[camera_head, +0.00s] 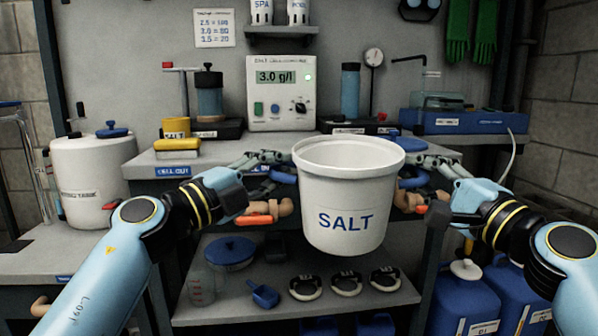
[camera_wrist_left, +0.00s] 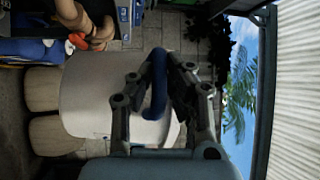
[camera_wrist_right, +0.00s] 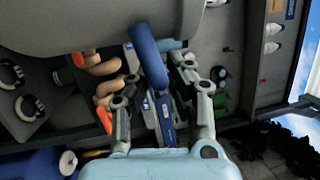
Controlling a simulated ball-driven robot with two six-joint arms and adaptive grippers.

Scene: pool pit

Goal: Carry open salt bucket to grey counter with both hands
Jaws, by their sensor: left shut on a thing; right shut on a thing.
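The open white salt bucket (camera_head: 350,190), lettered SALT in blue, hangs upright in the middle of the head view, in front of the grey counter (camera_head: 145,160). Its rim stands above the counter edge. My left gripper (camera_head: 272,160) is shut on the blue handle at the bucket's left side; the handle (camera_wrist_left: 156,85) lies between the fingers in the left wrist view. My right gripper (camera_head: 432,162) is shut on the right-side blue handle, which also shows in the right wrist view (camera_wrist_right: 147,52). The bucket covers the counter's middle front.
A display unit (camera_head: 281,92) reading 3.0 g/l stands at the counter's back. A white tank (camera_head: 90,175) stands at left. Below, a shelf (camera_head: 235,308) holds a scoop and several rings.

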